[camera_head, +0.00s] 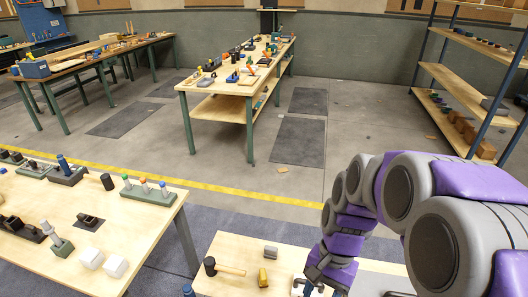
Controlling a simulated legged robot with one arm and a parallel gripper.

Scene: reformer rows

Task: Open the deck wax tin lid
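My arm reaches in from the right and bends down to my gripper (320,287), which is low over the near wooden table (232,246) at the bottom edge of the picture. The wrist and the frame edge hide most of the fingers, so I cannot tell whether they are open or shut. I cannot make out a deck wax tin or its lid for sure. A small grey rounded object (270,252) lies on the table to the left of my gripper, apart from it.
A black-headed mallet (228,270) and a yellow object (262,278) lie left of my gripper. A larger table (150,228) with tools and white cubes (103,262) stands at left. Long workbenches (215,86) stand behind. A shelf rack (470,97) is at right. Floor between is mostly open.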

